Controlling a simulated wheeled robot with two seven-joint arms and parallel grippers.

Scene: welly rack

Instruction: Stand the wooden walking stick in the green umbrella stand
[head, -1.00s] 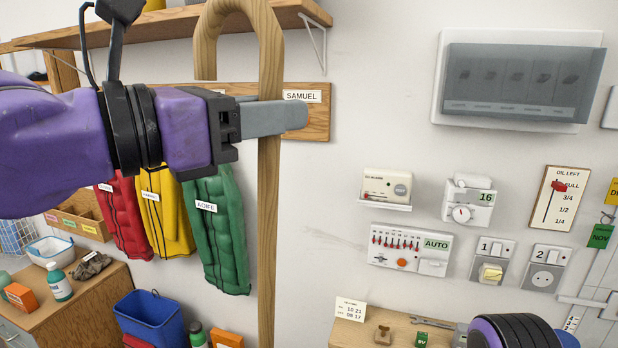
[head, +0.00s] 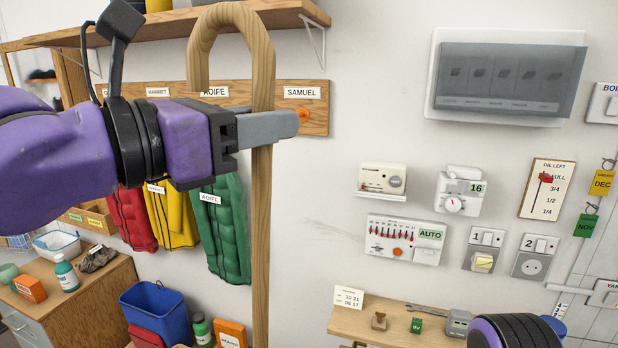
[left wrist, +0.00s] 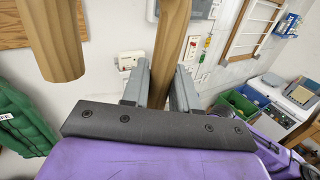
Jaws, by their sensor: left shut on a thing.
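The wooden walking stick (head: 261,220) hangs upright in front of the wall, its curved handle at the top and its lower end below the picture. My left gripper (head: 268,127) is shut on the shaft just below the handle. In the left wrist view the stick (left wrist: 170,45) passes between the two grey fingers (left wrist: 160,88), and the blunt end of the hook shows at the left. I cannot make out the green umbrella stand in either view. Only a purple and black part of my right arm shows at the lower right; its gripper is out of view.
A wooden name rail (head: 318,121) with red, yellow and green (head: 222,235) padded garments is behind the stick. A blue bin (head: 153,312) stands low at left. A small shelf (head: 385,325) with loose items juts out at lower right. Switches and panels line the wall.

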